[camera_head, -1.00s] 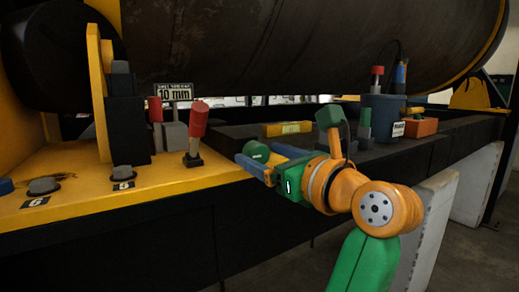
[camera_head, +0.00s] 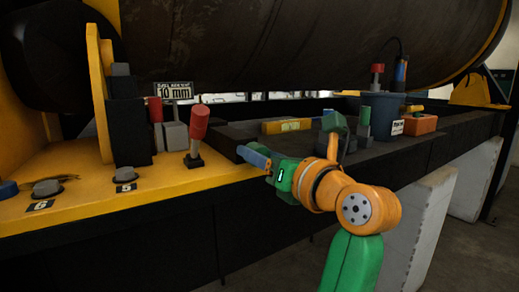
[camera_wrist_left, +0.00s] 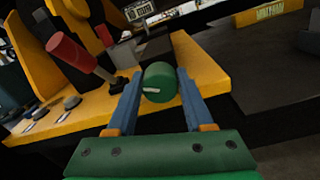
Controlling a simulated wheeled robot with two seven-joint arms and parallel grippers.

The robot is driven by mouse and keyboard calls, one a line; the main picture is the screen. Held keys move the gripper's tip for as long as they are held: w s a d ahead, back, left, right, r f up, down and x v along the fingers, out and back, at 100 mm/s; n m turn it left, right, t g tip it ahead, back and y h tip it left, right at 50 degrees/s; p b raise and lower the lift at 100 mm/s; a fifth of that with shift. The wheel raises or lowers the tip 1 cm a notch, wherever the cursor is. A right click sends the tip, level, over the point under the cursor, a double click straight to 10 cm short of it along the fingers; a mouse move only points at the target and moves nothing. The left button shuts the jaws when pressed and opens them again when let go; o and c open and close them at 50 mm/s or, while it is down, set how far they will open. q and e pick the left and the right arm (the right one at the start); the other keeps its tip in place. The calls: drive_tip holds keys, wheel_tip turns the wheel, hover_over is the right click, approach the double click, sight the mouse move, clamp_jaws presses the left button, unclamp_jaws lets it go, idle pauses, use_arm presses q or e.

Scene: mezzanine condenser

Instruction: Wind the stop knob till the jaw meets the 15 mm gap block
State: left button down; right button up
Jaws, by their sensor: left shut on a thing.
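The green stop knob (camera_wrist_left: 160,80) with a pale mark on its face sits between the two blue fingers in the left wrist view. My left gripper (camera_head: 258,159) is shut on it, at the front edge of the yellow bench. In the head view the knob is hidden by the gripper. A grey block (camera_head: 175,134) stands below the sign. I cannot tell which part is the jaw, or whether it touches a gap block. My right gripper is not in view.
A red-handled lever (camera_head: 199,124) stands left of the gripper. Grey buttons (camera_head: 47,187) with number plates sit at the front left. A yellow box (camera_head: 288,126), a blue-grey bin (camera_head: 381,110) and an orange box (camera_head: 420,124) lie to the right. A large dark cylinder hangs above.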

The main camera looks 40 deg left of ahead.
use_arm(q)
drive_tip(key=shift+m, duration=0.7)
drive_tip(key=shift+c, duration=1.5)
unclamp_jaws()
drive_tip(key=shift+d+f, duration=0.1)
drive_tip(key=shift+d, duration=0.15)
drive_tip(key=b+v, duration=0.1)
drive_tip(key=v, duration=0.5)
drive_tip(key=shift+s+d+b, duration=0.25)
drive_tip(key=shift+d+b, duration=0.05)
